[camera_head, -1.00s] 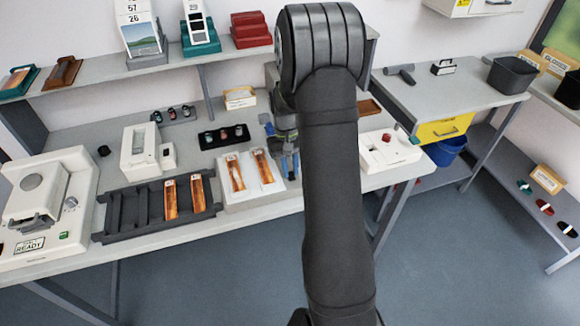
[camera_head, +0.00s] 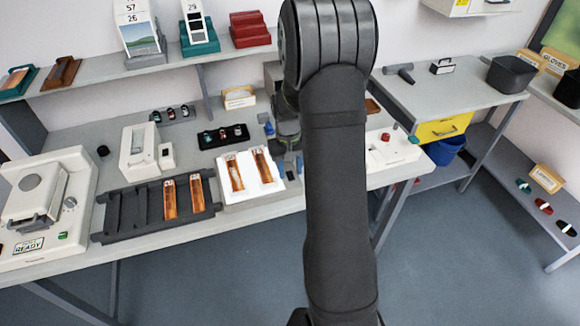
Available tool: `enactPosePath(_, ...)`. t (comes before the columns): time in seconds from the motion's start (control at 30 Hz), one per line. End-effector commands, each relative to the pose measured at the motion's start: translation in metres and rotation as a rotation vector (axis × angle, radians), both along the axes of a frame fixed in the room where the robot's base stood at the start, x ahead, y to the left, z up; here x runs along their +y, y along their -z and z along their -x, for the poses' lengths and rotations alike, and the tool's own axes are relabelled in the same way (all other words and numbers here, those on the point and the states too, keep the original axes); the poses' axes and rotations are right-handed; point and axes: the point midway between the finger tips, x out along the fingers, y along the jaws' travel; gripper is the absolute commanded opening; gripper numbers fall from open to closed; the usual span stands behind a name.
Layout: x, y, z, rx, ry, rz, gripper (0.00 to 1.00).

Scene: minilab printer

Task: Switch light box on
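The light box (camera_head: 249,187) is a flat white panel on the bench, left of my arm. Its surface looks bright white, as if lit. Two orange-brown film strips, a left one (camera_head: 235,175) and a right one (camera_head: 262,166), lie on it. My gripper is at the light box's right end, low over the bench beside my dark forearm. The wrist hides much of it, and its fingertips do not show clearly. Whether it is open or shut cannot be told. The switch cannot be made out.
A dark rack (camera_head: 133,212) with two film strips stands left of the light box. A black tray (camera_head: 223,137) of small canisters lies behind it. A white device (camera_head: 391,149) with a red knob stands to the right. A printer-like machine (camera_head: 75,171) fills the left end.

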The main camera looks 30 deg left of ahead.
Motion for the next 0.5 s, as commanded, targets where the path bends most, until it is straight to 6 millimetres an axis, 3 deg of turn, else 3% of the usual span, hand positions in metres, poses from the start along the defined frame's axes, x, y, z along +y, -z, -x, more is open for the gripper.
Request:
enactPosePath(0.23, 0.002, -0.020, -0.002, -0.003, 0.000, -0.001, 0.40)
enactPosePath(0.5, 0.009, -0.084, -0.009, -0.005, 0.000, -0.004, 0.40)
